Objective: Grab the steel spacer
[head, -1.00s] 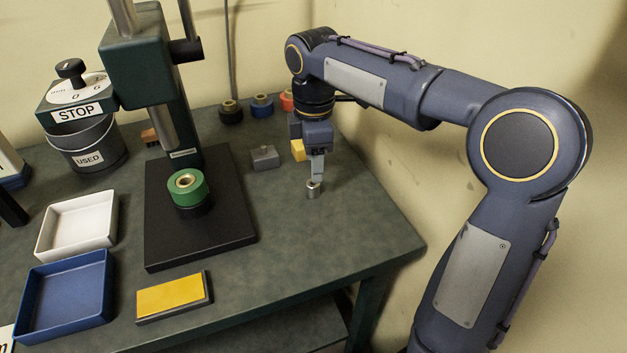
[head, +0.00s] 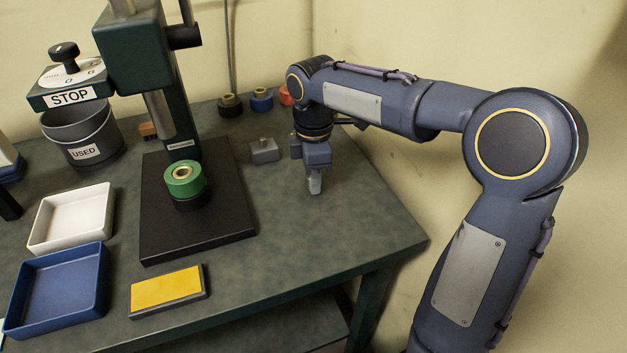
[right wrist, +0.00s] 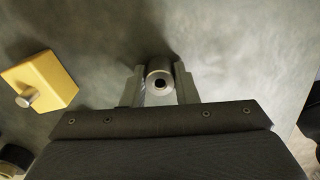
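The steel spacer (right wrist: 159,80), a small grey cylinder with a dark bore, stands on the bench between the two fingers of my right gripper (right wrist: 160,84) in the right wrist view. The fingers flank it closely on both sides; whether both press on it I cannot tell. In the head view my right gripper (head: 315,188) points straight down with its fingertips low at the bench top, and it hides the spacer. My left gripper is not in view.
A yellow block with a steel peg (right wrist: 42,82) lies left of the gripper in the wrist view. The bench (head: 340,235) in front is clear.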

